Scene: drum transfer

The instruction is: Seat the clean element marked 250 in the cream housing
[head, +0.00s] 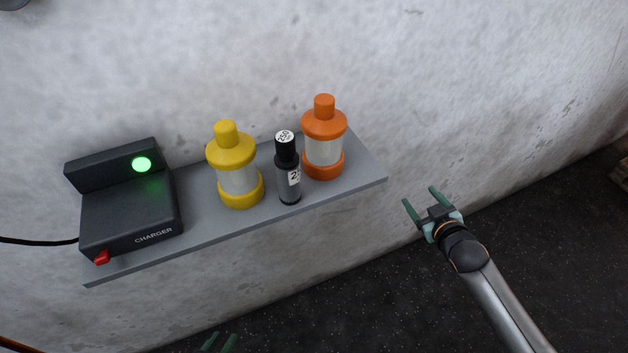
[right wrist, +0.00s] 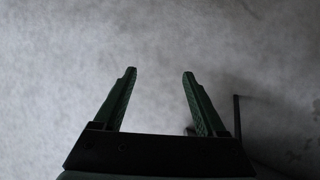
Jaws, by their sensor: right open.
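A slim dark cylindrical element (head: 288,168) stands upright on the grey shelf. Its round white top label reads 250, and a white side label shows a partly turned-away number. It stands between a yellow bottle and an orange bottle. No cream housing shows in either view. My right gripper (head: 425,204) is open and empty, right of the shelf's right end and apart from the element. Its spread fingers show in the right wrist view (right wrist: 158,90) with only wall between them.
The grey shelf (head: 215,232) is fixed along a mottled wall. A black charger (head: 130,215) with a green light and red switch sits on its left end. The yellow bottle (head: 238,180) and orange bottle (head: 323,150) closely flank the element. Dark floor (head: 400,290) is open below.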

